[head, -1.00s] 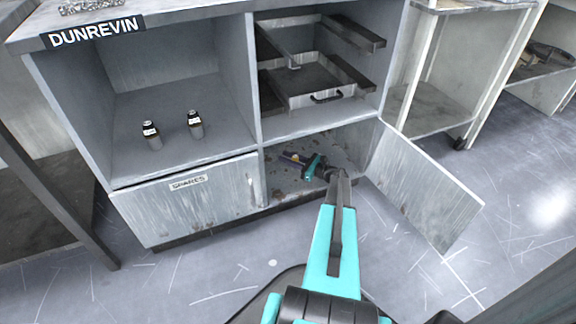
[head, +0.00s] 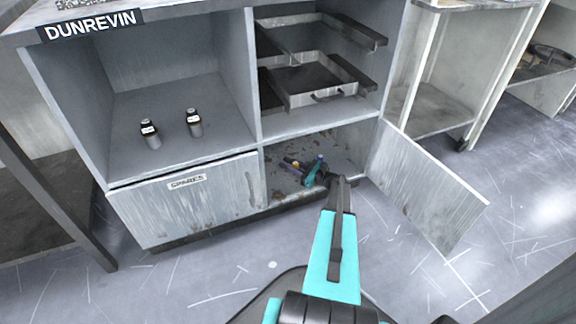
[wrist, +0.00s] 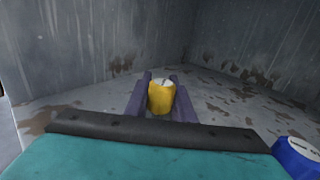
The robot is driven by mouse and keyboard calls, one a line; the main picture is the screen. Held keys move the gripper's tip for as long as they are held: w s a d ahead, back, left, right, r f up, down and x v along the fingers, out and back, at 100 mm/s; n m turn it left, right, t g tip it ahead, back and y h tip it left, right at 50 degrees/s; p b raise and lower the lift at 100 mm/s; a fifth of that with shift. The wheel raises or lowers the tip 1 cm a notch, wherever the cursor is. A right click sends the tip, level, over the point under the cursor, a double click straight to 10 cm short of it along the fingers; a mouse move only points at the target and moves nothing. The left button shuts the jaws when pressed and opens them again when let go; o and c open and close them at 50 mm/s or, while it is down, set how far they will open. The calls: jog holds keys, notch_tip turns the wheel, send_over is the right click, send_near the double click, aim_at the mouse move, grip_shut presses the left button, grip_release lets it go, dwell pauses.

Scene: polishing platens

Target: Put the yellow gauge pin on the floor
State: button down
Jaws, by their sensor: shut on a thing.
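The yellow gauge pin (wrist: 162,97) is held between the two purple fingers of my gripper (wrist: 160,104) in the wrist view. Its pale round top shows; its lower part is hidden. In the head view the pin (head: 296,164) is a small yellow spot at the tip of my gripper (head: 294,163), inside the open lower right compartment of the cabinet. I cannot tell whether the pin touches the compartment bottom. The grey floor (head: 215,275) lies in front of the cabinet.
The compartment's open door (head: 425,190) reaches out to the right of my arm. The closed SPARES panel (head: 185,200) is to the left. Two small bottles (head: 152,138) stand on the upper left shelf.

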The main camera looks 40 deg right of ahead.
jog(key=shift+f, duration=0.1)
jog(key=c, duration=1.5)
grip_release()
jog(key=shift+s+d+p, duration=0.2)
jog(key=shift+s+p, duration=0.1)
jog(key=shift+s, duration=0.3)
jog(key=p+v, duration=0.3)
jog(key=v, duration=0.6)
jog(key=shift+s+d, duration=0.15)
jog(key=shift+s, duration=0.1)
jog(key=shift+s+d+p, duration=0.1)
jog(key=shift+s+p, duration=0.2)
jog(key=shift+s, duration=0.3)
